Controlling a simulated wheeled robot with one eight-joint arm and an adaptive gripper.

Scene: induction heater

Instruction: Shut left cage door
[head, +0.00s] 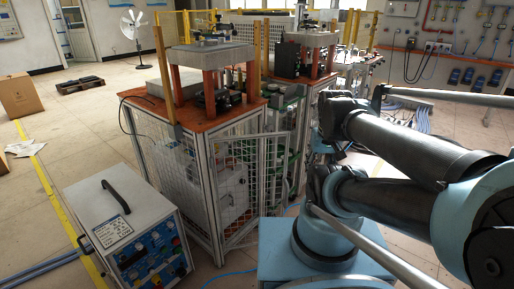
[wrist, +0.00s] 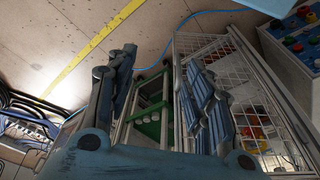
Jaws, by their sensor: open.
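The left cage door (head: 268,180), a silver-framed white mesh panel, stands swung out from the front of the cage under the orange-topped bench. It shows in the head view left of my arm. In the wrist view a mesh panel (wrist: 204,48) in a metal frame lies behind my right finger, which hides part of it. My gripper (wrist: 160,100) is open, its two dark fingers wide apart with nothing between them. The gap faces the green-and-metal parts beside the panel. I cannot tell whether the right finger touches the door. The gripper is hidden behind my arm in the head view.
A control box (head: 128,235) with a black handle and knobs stands on the floor at lower left. A second bench (head: 318,82) stands behind right. Blue cable (head: 232,274) lies on the floor near the cage. The floor at far left is mostly open.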

